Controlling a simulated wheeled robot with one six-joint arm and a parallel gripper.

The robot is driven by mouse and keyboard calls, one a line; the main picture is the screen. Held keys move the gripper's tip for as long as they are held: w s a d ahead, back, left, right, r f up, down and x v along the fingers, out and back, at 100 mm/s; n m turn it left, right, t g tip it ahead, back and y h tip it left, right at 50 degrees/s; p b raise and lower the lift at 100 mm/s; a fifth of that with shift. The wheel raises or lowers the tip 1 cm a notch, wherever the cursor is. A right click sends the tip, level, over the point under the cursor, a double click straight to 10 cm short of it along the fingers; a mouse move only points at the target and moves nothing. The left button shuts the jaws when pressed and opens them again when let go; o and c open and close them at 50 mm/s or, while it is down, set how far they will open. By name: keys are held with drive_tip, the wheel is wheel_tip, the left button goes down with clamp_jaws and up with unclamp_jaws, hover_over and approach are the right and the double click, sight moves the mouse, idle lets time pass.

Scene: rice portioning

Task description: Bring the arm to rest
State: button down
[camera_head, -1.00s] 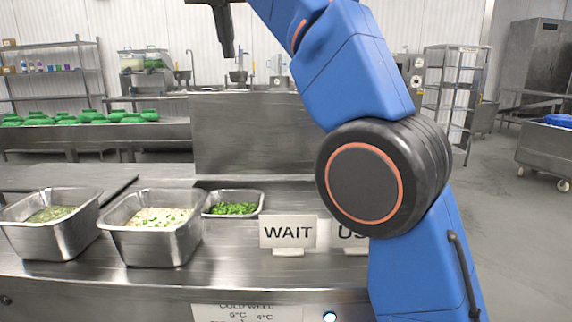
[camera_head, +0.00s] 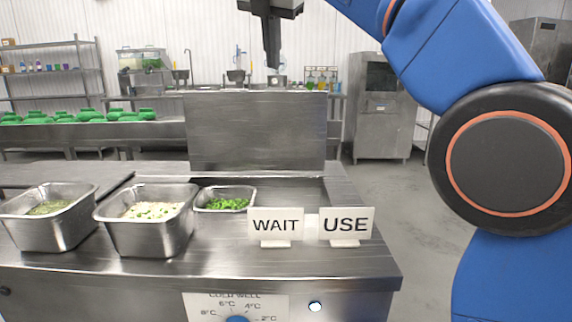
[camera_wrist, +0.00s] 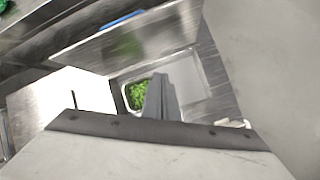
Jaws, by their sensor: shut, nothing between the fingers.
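My gripper (camera_head: 272,62) hangs at the top of the head view, pointing down, with its dark fingers together and nothing held. It is above and apart from the steel counter (camera_head: 290,261). In the wrist view its fingers (camera_wrist: 161,97) show as one closed dark shape in the middle. My blue arm with its large black joint fills the right side of the head view.
Two deep steel pans (camera_head: 50,226) (camera_head: 150,236) and a smaller pan of chopped greens (camera_head: 227,205) stand on the counter. A WAIT sign (camera_head: 275,222) and a USE sign (camera_head: 346,222) stand to their right. An upright steel panel (camera_head: 255,130) rises behind.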

drive_tip(key=s+d+f+m+g, duration=0.1)
drive_tip(key=s+d+f+m, duration=0.55)
drive_tip(key=d+f, duration=0.35)
drive_tip(key=s+d+f+m, duration=0.5)
drive_tip(key=d+f+m, duration=0.3)
drive_tip(key=d, duration=0.4)
drive_tip(key=s+d+f+m, duration=0.3)
drive_tip(key=s+f+m, duration=0.2)
drive_tip(key=f, duration=0.5)
drive_tip(key=s+d+f+m, duration=0.3)
drive_tip(key=s+f+m, duration=0.2)
drive_tip(key=s+f, duration=0.3)
drive_tip(key=s+d+f+m, duration=0.4)
drive_tip(key=s+f, duration=0.3)
drive_tip(key=f, duration=0.5)
drive_tip(key=shift+f+m, duration=0.4)
drive_tip(key=shift+m, duration=0.45)
